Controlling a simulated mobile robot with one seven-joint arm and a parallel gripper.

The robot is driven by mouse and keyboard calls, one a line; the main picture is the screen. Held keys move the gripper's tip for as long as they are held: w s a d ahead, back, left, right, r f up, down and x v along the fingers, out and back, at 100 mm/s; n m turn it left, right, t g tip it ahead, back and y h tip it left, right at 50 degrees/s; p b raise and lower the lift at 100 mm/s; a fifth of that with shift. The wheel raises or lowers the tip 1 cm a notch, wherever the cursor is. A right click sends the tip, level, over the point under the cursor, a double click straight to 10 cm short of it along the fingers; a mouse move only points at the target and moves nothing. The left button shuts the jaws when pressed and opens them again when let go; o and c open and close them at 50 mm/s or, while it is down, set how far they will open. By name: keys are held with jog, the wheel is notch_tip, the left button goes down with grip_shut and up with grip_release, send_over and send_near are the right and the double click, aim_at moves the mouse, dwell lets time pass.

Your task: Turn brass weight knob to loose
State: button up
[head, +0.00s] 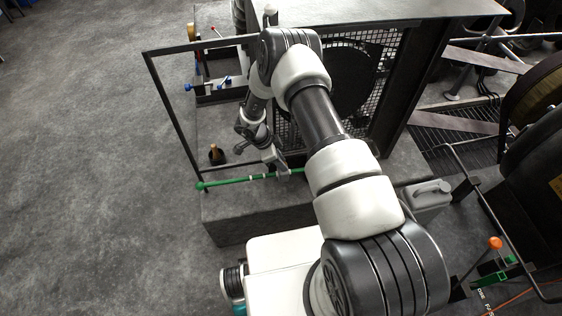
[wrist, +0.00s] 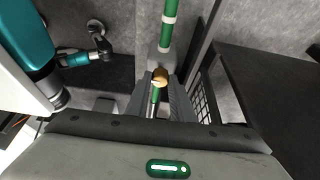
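A long green rod (head: 228,181) with pale bands runs across the front of the grey plinth in the head view; it also shows in the wrist view (wrist: 169,32). A grey block, the weight (wrist: 162,57), sits around the rod. The brass knob (wrist: 160,76) is on the block's near side. My gripper (wrist: 160,88) has a grey finger to the left and right of the knob, with a gap showing the rod between them. Whether the fingers touch the knob I cannot tell. In the head view my gripper (head: 280,167) is at the rod, too small for detail.
A dark upright frame (head: 169,105) stands at the rod's left end. A mesh guard (head: 288,130) is behind my arm. A small orange-topped handle (head: 215,154) stands on the plinth (head: 225,224). Floor at the left is open.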

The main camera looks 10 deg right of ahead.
grip_shut()
jog(key=shift+n, duration=0.4)
jog(key=n, duration=0.1)
jog(key=n+t, duration=0.1)
jog(key=n+p, duration=0.1)
jog(key=shift+s+n+t, duration=0.25)
jog(key=shift+n+t, duration=0.15)
jog(key=n+t+y+b, duration=0.1)
jog(key=n, duration=0.2)
jog(key=shift+s+d+f, duration=0.1)
jog(key=n+b, duration=0.1)
jog(key=n, duration=0.1)
jog(key=n+t+y+b, duration=0.1)
jog(key=n+b, duration=0.1)
jog(key=n+y+b, duration=0.1)
jog(key=b, duration=0.1)
jog(key=shift+s+d+f+n+t, duration=0.1)
jog(key=shift+s+d+n+t, duration=0.1)
jog(key=shift+d+n+t, duration=0.15)
jog(key=shift+d+n+t+y+b, duration=0.15)
jog(key=shift+n+y+b, duration=0.3)
jog(key=shift+n+b, duration=0.55)
jog(key=shift+a+n+t+y+b, duration=0.1)
jog(key=shift+n+y+b, duration=0.45)
jog(key=shift+n, duration=0.7)
jog(key=shift+r, duration=0.2)
